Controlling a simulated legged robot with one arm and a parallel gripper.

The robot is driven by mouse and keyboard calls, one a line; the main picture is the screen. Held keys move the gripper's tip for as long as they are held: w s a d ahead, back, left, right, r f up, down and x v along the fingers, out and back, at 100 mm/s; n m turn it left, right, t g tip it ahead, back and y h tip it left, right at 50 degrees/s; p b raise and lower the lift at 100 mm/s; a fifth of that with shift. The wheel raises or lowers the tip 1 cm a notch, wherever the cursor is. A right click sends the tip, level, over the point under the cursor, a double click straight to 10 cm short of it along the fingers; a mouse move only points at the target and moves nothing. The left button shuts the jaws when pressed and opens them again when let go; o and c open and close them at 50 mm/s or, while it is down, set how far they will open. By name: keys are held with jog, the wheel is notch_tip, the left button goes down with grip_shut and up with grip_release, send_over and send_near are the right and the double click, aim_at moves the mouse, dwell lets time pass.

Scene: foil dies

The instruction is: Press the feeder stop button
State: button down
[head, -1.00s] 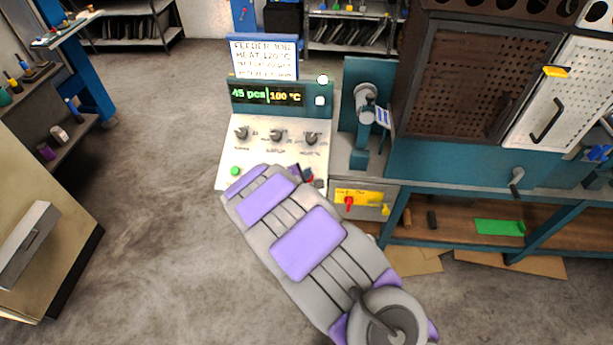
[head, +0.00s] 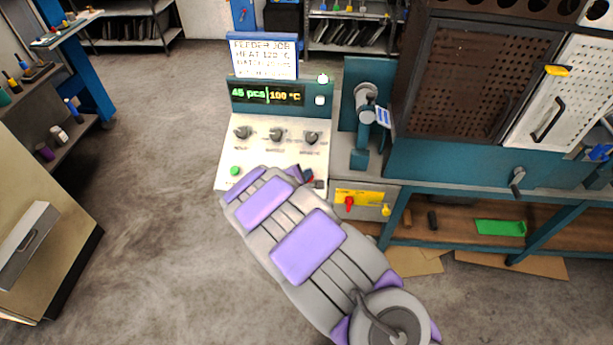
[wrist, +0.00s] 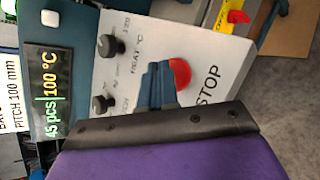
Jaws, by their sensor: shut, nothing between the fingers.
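The feeder control panel (head: 270,150) stands ahead, its display (head: 268,94) reading about 45 pcs and 100 °C. The red stop button (wrist: 180,74) shows in the wrist view beside the word STOP, partly covered by my fingers. In the head view my arm hides most of that corner of the panel. My gripper (wrist: 158,84) is shut and empty, its fingertips over the panel right beside the red button. I cannot tell whether they touch it. A green button (head: 235,171) sits at the panel's lower left.
Three dark knobs (head: 276,135) sit above the buttons. A job sign (head: 264,59) stands behind the display. A yellow plate with a red handle (head: 349,203) is to the right, below a lever press (head: 364,120). Open floor lies left of the panel.

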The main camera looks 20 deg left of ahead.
jog(key=shift+w+f+b, duration=0.15)
jog(key=shift+f+b, duration=0.2)
jog(key=shift+f, duration=0.2)
dwell(0.7)
jog(key=shift+r, duration=0.1)
jog(key=shift+s+r, duration=0.3)
jog(key=shift+r, duration=0.55)
jog(key=r, duration=0.1)
jog(key=s+r+p, duration=0.1)
jog(key=r, duration=0.1)
jog(key=r+p, duration=0.1)
jog(key=shift+s+d+r, duration=0.2)
jog(key=shift+s+r, duration=0.05)
jog(key=shift+r, duration=0.1)
dwell(0.7)
